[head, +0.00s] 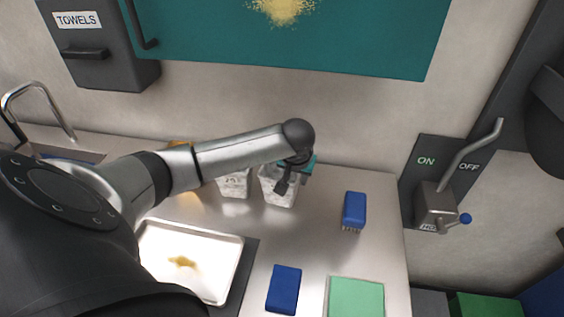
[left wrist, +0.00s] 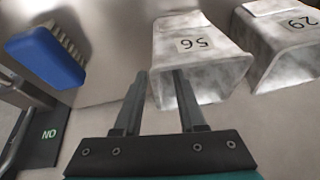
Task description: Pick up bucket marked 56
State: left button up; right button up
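The bucket marked 56 (left wrist: 195,62) is a grey-white, mottled, open-topped container, its label upside down in the left wrist view. In the head view it is the right one of two buckets (head: 269,197) on the steel counter, partly hidden by my gripper. My left gripper (head: 284,187) is over this bucket. In the left wrist view its two fingers (left wrist: 159,72) are apart with a gap between them. One finger overlaps the bucket's near side wall and opening, the other lies outside it. I cannot tell whether they touch it. My right gripper is not in view.
A bucket marked 29 (left wrist: 282,50) stands close beside it. A blue brush (head: 354,209) stands to the right on the counter. A metal tray (head: 236,262), a blue block (head: 284,290) and a green pad (head: 356,297) lie in front. An ON/OFF lever (head: 473,150) is on the right.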

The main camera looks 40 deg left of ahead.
pick_arm(q)
jog(key=shift+w+b+x, duration=0.15)
jog(key=shift+b+x, duration=0.05)
jog(key=shift+x, duration=1.05)
jog(key=shift+w+b+x, duration=0.2)
jog(key=shift+x, duration=1.1)
jog(key=shift+d+r, duration=0.1)
grip_shut()
